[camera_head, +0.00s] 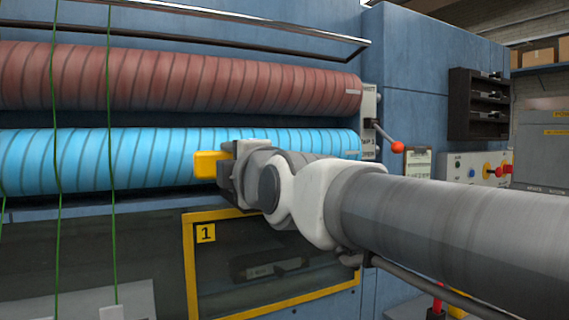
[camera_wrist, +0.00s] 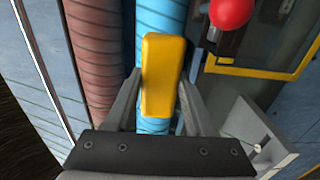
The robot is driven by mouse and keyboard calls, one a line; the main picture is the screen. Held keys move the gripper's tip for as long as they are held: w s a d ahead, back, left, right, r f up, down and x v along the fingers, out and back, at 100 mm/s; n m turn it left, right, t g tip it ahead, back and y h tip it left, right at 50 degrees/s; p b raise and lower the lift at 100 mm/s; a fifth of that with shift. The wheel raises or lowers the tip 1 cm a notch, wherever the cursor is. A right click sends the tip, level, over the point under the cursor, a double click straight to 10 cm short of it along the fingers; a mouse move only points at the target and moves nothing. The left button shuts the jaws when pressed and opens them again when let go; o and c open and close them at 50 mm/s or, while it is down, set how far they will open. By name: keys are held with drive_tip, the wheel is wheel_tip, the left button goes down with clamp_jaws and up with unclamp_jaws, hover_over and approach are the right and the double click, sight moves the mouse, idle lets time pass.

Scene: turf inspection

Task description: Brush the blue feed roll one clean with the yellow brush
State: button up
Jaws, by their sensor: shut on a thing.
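The blue feed roll (camera_head: 90,158) runs across the lower part of the machine front, with dark spiral lines along it. It also shows in the wrist view (camera_wrist: 160,22), running up the picture behind the brush. My gripper (camera_head: 236,170) is at the roll's right half in the head view. In the wrist view its two fingers (camera_wrist: 161,100) are shut on the yellow brush (camera_wrist: 162,72). The brush (camera_head: 211,164) lies in front of the roll in both views. Its bristles are hidden, so I cannot tell whether it touches the roll.
A red-brown roll (camera_head: 180,80) lies above the blue one, under a metal bar (camera_head: 240,12). A red-knobbed lever (camera_head: 397,147) sticks out right of the rolls. A yellow-framed window (camera_head: 188,265) marked 1 is below. Green cords (camera_head: 112,220) hang at left.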

drive_tip(key=b+v, duration=0.7)
drive_tip(key=v, duration=1.3)
drive_tip(key=shift+s+a, duration=0.1)
